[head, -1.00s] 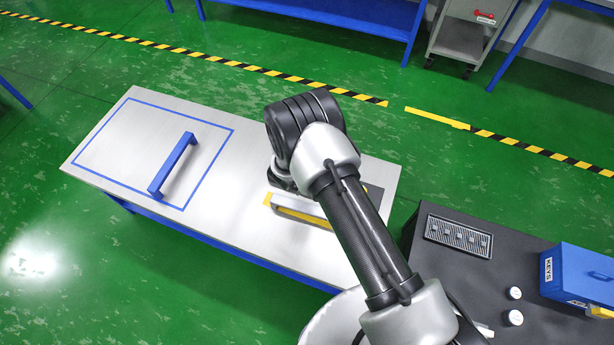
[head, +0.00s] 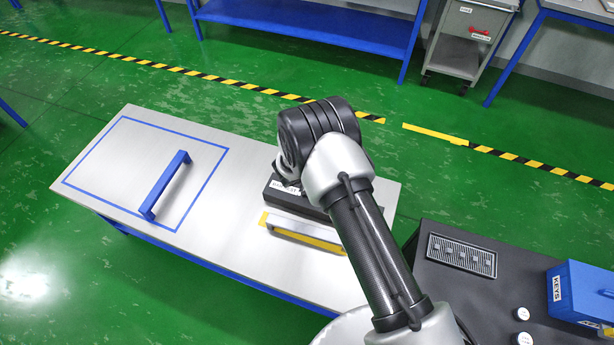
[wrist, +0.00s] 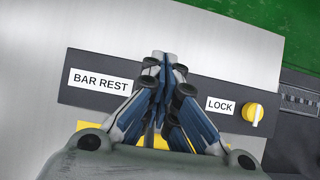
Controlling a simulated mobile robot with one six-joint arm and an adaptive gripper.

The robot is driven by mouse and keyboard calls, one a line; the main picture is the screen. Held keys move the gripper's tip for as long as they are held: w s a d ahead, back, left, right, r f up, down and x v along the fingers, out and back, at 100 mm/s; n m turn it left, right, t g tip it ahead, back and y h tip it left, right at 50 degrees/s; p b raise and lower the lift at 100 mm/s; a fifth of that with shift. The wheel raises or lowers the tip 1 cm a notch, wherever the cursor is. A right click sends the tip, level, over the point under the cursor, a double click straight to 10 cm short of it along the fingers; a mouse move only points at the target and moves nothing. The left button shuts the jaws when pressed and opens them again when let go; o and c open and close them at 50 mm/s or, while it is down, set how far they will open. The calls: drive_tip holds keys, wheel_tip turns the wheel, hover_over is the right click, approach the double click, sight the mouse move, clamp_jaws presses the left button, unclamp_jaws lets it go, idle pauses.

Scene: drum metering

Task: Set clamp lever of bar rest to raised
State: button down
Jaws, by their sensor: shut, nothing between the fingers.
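The bar rest is a dark flat unit on the steel bench, labelled BAR REST, and its plate (wrist: 81,97) shows in the wrist view. It also shows in the head view (head: 288,200), partly behind my arm. My gripper (wrist: 162,62) is shut and empty in the wrist view, over the middle of the plate. A small grey metal piece (wrist: 158,54) shows at its fingertips, and a grey bar lies between the fingers' lower parts; I cannot tell whether either is the clamp lever. A yellow knob (wrist: 253,113) sits right of the LOCK label (wrist: 220,105).
A yellow-edged handle piece (head: 305,236) lies in front of the bar rest. A blue handle (head: 165,185) stands inside a blue outlined square on the left. A dark cabinet top with a blue KEYS box (head: 582,290) stands at right.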

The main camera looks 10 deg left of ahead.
drive_tip(key=shift+w+d, duration=0.1)
drive_tip(key=shift+w, duration=0.4)
idle(0.5)
drive_tip(key=shift+s+f, duration=0.1)
idle(0.4)
drive_tip(key=v, duration=1.2)
